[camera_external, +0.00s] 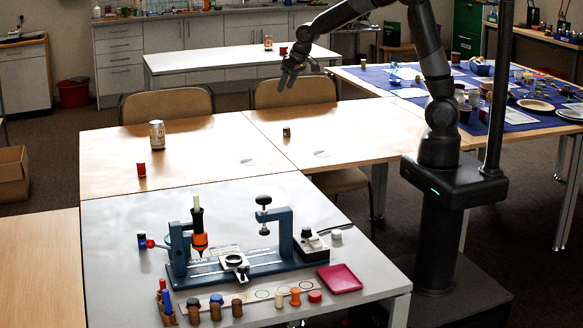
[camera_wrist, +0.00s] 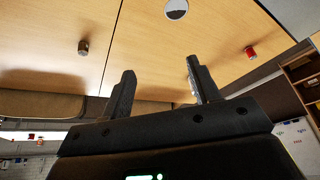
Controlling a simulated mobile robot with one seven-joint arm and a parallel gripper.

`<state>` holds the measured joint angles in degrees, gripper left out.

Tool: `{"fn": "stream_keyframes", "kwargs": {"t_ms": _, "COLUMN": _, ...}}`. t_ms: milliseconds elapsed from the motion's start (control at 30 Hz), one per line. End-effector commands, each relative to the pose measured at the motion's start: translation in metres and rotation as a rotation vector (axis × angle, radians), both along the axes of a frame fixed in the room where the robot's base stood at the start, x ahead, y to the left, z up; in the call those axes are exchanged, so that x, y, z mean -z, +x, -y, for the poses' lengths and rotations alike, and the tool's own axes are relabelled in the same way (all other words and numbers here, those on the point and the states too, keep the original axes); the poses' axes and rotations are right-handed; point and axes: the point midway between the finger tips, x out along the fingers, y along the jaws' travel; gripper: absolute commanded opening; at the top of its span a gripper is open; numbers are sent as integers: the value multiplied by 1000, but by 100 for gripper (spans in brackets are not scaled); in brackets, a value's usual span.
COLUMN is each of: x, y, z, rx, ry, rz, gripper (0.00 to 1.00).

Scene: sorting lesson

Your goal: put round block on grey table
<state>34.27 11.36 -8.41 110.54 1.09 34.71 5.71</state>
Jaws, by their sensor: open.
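My gripper (camera_external: 287,82) is raised above the far edge of the wooden tables, fingers pointing down. In the wrist view its fingers (camera_wrist: 160,66) stand apart with nothing between them. A small brownish round block (camera_external: 286,132) stands on the right wooden table; it also shows left of the fingers in the wrist view (camera_wrist: 84,47). A red round block (camera_external: 141,169) stands on the left wooden table, and right of the fingers in the wrist view (camera_wrist: 251,52). I cannot tell which one the task names. The grey table (camera_external: 120,215) is at the front.
A can (camera_external: 157,134) stands on the left wooden table. The grey table carries a blue clamp frame (camera_external: 180,250), a magenta tray (camera_external: 339,279) and several small cylinders along its front. Its left front corner is bare. Chairs (camera_external: 168,106) stand behind the wooden tables.

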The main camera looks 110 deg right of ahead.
Motion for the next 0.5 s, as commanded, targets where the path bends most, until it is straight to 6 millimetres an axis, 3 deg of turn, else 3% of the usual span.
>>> {"fn": "stream_keyframes", "kwargs": {"t_ms": 33, "x": 17, "y": -5, "z": 28, "rx": 46, "ry": 1, "rz": -12, "gripper": 56}}
{"fn": "stream_keyframes", "kwargs": {"t_ms": 300, "x": 98, "y": -48, "z": 156, "rx": 255, "ry": -13, "rz": -53, "gripper": 56}}
{"fn": "stream_keyframes", "kwargs": {"t_ms": 500, "x": 151, "y": -91, "z": 222, "rx": 365, "ry": -26, "rz": -80, "gripper": 56}}
